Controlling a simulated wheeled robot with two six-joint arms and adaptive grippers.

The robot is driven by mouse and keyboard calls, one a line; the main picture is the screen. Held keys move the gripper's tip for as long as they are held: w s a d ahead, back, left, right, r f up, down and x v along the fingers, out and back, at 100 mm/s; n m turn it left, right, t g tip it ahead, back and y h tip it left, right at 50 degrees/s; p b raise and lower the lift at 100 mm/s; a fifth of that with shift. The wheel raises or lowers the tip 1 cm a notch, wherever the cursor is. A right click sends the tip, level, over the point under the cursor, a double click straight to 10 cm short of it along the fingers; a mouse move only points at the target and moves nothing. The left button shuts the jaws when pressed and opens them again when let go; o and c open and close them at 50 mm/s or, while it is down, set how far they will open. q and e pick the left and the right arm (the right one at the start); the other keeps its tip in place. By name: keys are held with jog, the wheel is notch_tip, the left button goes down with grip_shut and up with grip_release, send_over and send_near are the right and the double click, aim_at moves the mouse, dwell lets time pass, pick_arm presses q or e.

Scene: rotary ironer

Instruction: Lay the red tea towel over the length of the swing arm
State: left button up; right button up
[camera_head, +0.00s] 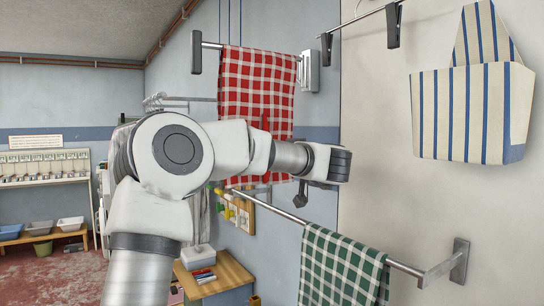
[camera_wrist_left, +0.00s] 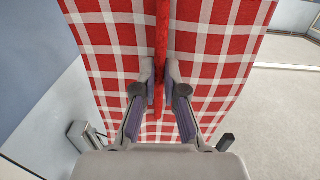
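The red tea towel (camera_head: 255,75), in red and white check, hangs in the head view over an upper bar (camera_head: 211,45) that runs from a wall plate to a dark end cap. I take this bar to be the swing arm. In the left wrist view the towel (camera_wrist_left: 215,45) fills most of the picture. A narrow red fold stands out between the two fingers of my left gripper (camera_wrist_left: 160,78), and the fingertips look closed on it. In the head view my arm crosses the towel's lower part and hides the contact. My right gripper is not in view.
A lower rail (camera_head: 405,267) carries a green checked towel (camera_head: 340,268) in front. A striped bag (camera_head: 475,112) hangs at the right, near dark clips (camera_head: 394,25). A small wooden table (camera_head: 220,278) stands below. Tubs (camera_head: 70,224) sit on a bench at far left.

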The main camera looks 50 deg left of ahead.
pick_arm(q)
jog(key=o, duration=0.3)
jog(key=shift+o, duration=0.2)
jog(key=d, duration=1.2)
jog(key=shift+s, duration=0.4)
jog(key=shift+r, duration=0.1)
